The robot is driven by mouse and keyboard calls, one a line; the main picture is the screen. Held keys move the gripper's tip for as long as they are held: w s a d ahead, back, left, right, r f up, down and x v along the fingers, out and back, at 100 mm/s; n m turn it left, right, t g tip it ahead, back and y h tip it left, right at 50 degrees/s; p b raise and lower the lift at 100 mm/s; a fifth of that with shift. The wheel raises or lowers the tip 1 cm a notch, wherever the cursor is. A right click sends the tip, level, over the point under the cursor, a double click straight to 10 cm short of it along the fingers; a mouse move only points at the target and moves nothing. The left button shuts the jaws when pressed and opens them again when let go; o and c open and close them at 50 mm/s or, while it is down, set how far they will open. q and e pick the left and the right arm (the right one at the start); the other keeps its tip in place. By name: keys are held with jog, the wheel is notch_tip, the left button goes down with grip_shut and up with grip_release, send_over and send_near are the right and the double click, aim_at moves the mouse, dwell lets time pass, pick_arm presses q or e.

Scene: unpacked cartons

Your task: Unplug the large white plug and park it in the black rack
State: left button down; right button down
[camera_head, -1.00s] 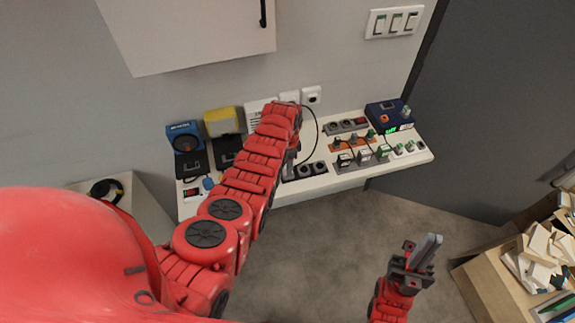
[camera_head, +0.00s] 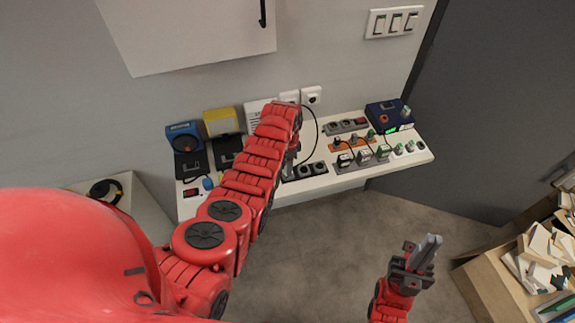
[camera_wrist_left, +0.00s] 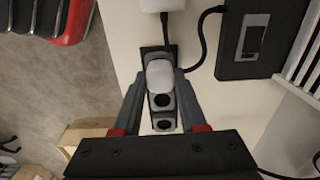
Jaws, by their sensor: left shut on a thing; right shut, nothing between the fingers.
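The white plug (camera_wrist_left: 159,75) sits between my left fingertips in the left wrist view. It is over the end of a dark socket strip (camera_wrist_left: 163,126) with round grey sockets. I cannot tell whether it is seated or raised. My left gripper (camera_wrist_left: 160,84) is shut on this plug. In the head view, the arm hides the plug and most of the left gripper (camera_head: 291,160); part of the strip (camera_head: 318,168) shows beside it. My right gripper (camera_head: 428,252) is shut and empty, off the bench's front right. I cannot tell which item is the black rack.
The white bench (camera_head: 258,195) carries an orange strip (camera_head: 349,144) with several plugs, a grey strip (camera_head: 345,126), a dark blue box (camera_head: 389,115) and black panels (camera_head: 228,151). A black cable (camera_wrist_left: 199,42) runs close to the plug. A wooden crate (camera_head: 487,289) stands at right.

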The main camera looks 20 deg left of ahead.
pick_arm(q)
jog(key=shift+f, duration=0.3)
jog(key=shift+r, duration=0.1)
jog(key=shift+c, duration=1.9)
grip_release()
notch_tip(320, 180, up, 8)
jog(key=b, duration=0.3)
jog(key=shift+w+r+b, duration=0.1)
jog(key=shift+r+b, duration=0.1)
jog(key=shift+b, duration=0.15)
notch_tip(320, 180, up, 9)
jog(key=p, duration=0.8)
